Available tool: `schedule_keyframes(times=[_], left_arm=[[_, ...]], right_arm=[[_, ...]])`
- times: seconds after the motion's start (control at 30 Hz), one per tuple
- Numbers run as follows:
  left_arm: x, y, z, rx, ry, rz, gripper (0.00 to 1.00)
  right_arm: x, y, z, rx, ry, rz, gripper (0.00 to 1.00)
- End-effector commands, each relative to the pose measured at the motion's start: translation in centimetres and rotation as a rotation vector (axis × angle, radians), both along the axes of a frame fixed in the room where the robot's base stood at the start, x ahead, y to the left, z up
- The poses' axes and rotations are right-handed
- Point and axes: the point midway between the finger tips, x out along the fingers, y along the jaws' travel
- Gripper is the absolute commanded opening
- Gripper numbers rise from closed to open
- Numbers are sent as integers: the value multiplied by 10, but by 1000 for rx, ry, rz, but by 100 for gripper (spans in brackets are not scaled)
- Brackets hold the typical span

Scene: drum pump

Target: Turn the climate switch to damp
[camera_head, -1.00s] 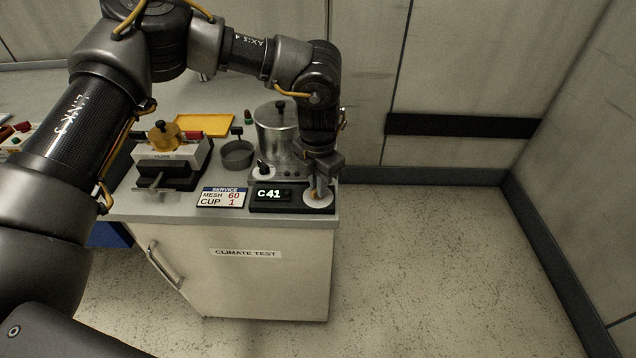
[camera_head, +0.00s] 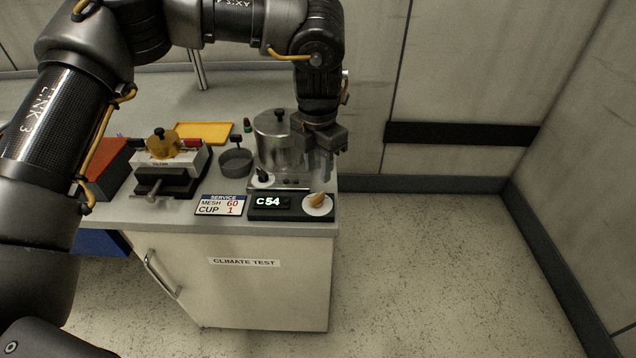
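The climate panel is a dark box with a display (camera_head: 269,202) reading "C54", at the front right of the bench. At its right end a tan pointer knob (camera_head: 317,199) sits on a white round dial (camera_head: 319,209). My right gripper does not show.
A metal canister (camera_head: 272,138) stands behind the panel, close to my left gripper. Open floor lies right of the cabinet.

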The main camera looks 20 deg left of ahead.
Motion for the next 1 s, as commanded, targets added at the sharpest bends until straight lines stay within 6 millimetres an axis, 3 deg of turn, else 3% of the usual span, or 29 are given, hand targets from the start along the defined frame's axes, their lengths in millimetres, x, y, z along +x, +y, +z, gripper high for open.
schedule_keyframes(times=[0.23,0.73,0.87,0.97,1.0], left_arm=[[0,0,28,-1,-1,0,33],[0,-1,30,-2,1,-1,33],[-5,-18,10,-35,11,-28,33],[-18,-54,-26,-120,26,-75,33],[-27,-75,-44,-173,34,-93,33]], right_arm=[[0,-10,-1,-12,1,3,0],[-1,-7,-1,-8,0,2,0],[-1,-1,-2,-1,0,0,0],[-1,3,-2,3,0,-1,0],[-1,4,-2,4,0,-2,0]])
